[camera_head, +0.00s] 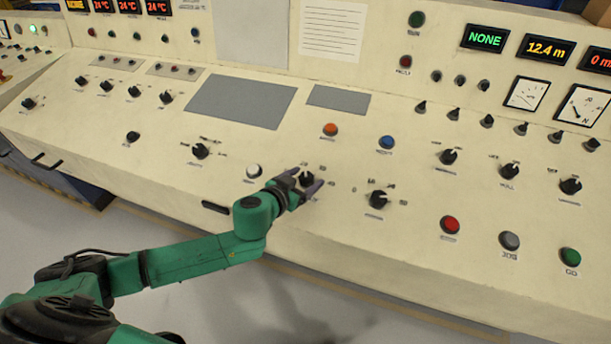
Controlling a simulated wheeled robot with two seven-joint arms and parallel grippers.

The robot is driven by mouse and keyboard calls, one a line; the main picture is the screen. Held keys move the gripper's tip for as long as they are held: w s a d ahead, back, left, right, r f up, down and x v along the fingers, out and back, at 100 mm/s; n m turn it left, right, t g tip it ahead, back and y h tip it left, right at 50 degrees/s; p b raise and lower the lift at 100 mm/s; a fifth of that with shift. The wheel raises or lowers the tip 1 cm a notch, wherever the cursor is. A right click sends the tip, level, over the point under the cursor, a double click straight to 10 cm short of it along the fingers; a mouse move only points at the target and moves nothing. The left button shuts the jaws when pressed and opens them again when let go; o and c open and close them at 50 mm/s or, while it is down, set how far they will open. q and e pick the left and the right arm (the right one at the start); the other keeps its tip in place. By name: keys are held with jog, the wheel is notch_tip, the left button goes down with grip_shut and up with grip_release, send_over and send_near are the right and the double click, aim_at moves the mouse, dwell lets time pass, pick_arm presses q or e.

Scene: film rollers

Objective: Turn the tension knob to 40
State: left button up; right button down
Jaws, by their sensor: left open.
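My left gripper (305,181) reaches in from the left over the sloped cream console. Its two purple-grey fingers are open, one on each side of a black knob (306,178) with small scale numbers around it. I cannot tell whether the fingers touch the knob. The arm hides part of this knob's lower left and its label. A second black knob (377,200) with a number scale sits to the right. The labels are too small to read, so I cannot tell for sure which is the tension knob. My right gripper is not in view.
A white button (254,171) is just left of the gripper. An orange button (330,129) and a blue button (387,142) lie above. Red (450,224), grey (509,240) and green (570,257) buttons are at the right. A display reading NONE (485,38) is on the back panel.

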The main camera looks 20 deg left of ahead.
pick_arm(q)
jog(key=shift+w+d+f, duration=0.1)
jog(key=shift+w, duration=0.1)
grip_shut()
